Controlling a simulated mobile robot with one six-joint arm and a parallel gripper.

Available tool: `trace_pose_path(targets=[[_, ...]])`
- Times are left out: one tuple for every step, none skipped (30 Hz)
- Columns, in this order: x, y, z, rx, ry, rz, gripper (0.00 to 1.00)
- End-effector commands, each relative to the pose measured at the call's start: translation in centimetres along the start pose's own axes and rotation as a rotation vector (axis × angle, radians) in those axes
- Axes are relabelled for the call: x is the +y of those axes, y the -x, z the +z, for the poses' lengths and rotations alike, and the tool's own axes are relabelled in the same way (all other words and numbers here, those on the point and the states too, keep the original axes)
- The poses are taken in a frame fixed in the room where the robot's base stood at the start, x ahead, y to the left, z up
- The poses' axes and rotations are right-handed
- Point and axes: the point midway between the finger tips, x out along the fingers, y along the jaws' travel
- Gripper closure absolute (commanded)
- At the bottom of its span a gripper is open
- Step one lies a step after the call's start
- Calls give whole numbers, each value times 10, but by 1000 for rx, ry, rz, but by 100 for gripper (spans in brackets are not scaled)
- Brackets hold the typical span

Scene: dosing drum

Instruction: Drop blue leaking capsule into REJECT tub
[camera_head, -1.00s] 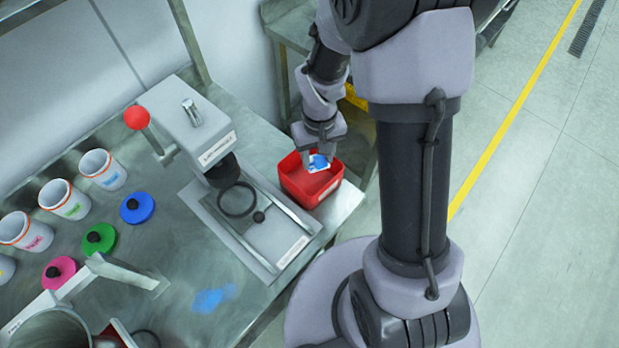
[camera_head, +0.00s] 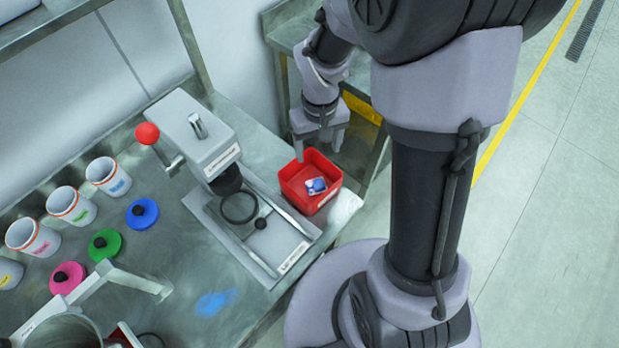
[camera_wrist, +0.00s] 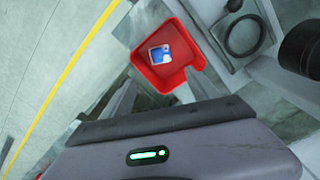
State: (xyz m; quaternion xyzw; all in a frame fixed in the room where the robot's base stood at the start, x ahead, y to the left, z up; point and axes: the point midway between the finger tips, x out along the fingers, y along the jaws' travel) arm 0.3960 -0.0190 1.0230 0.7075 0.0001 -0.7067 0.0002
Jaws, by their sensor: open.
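The blue and white capsule (camera_head: 316,186) lies inside the red tub (camera_head: 289,183), on its floor. In the wrist view the capsule (camera_wrist: 160,54) also shows within the walls of the red tub (camera_wrist: 193,52). My gripper (camera_head: 317,152) is open and empty, above and just behind the tub, apart from the capsule. Its fingers point down. The lettering on the tub's label is too small to read.
A press with a red ball lever (camera_head: 147,133) stands left of the tub. Several white cups (camera_head: 108,176) and coloured lids (camera_head: 142,213) stand further left. A blue smear (camera_head: 215,302) marks the bench. The bench edge lies right of the tub.

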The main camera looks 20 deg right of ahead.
Motion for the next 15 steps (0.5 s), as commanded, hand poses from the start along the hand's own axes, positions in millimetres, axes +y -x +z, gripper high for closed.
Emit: trace_pose_path(targets=[[0, 19, -1, 3, -1, 0, 31], [0, 28, -1, 4, -1, 0, 31], [0, 39, -1, 3, 0, 0, 31], [0, 47, 0, 4, 0, 0, 31], [0, 54, -1, 3, 0, 0, 31], [0, 64, -1, 3, 0, 0, 31], [0, 70, 0, 3, -1, 0, 31], [0, 75, 0, 2, -1, 0, 31], [0, 82, 0, 1, 0, 0, 31], [0, 86, 0, 2, 0, 0, 31], [0, 89, 0, 1, 0, 0, 31], [0, 93, 0, 1, 0, 0, 31], [0, 94, 0, 1, 0, 0, 31], [0, 96, 0, 0, 0, 0, 31], [0, 97, 0, -1, -1, 0, 31]])
